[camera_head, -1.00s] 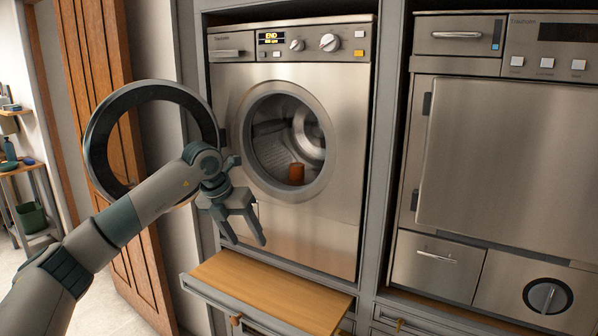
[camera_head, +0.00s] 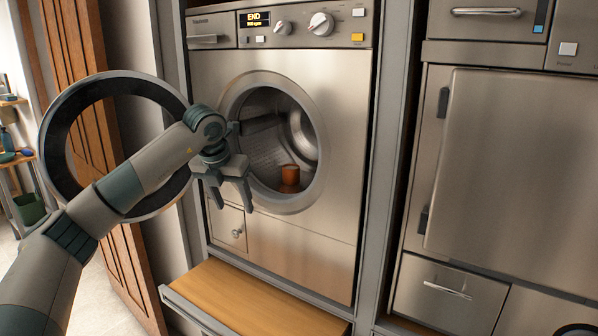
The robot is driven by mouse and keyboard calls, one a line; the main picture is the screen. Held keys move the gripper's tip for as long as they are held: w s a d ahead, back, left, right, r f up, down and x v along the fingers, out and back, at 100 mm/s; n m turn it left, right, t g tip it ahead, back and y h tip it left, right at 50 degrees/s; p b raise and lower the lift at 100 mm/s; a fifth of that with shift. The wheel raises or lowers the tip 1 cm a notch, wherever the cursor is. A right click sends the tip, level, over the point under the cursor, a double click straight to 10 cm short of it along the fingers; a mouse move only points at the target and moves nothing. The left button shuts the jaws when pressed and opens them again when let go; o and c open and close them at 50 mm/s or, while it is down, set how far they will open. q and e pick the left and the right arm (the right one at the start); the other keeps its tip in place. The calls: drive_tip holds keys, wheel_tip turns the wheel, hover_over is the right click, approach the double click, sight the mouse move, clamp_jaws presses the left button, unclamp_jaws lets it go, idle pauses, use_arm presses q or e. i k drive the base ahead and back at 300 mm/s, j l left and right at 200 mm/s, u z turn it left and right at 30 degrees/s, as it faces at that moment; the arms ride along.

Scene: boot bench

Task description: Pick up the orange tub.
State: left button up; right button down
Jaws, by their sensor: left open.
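The orange tub (camera_head: 290,175) is a small orange-brown cylinder. It stands inside the drum of the washing machine (camera_head: 275,220), low in the round opening. My left gripper (camera_head: 234,207) is open and empty, in front of the machine at the left edge of the opening, left of and a little lower than the tub in the picture. The gripper hides part of the opening's left rim. My right gripper is not in view.
The round machine door (camera_head: 56,130) stands open to the left, behind my left arm. A wooden pull-out shelf (camera_head: 250,300) juts out below the machine. A second steel appliance (camera_head: 520,170) stands to the right. A wooden door (camera_head: 72,50) is at the left.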

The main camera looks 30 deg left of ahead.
sight(290, 172)
drive_tip(key=i, duration=0.7)
drive_tip(key=i+j, duration=0.2)
drive_tip(key=j, duration=0.15)
drive_tip(key=i+j, duration=0.15)
drive_tip(key=j, duration=0.15)
drive_tip(key=z, duration=0.05)
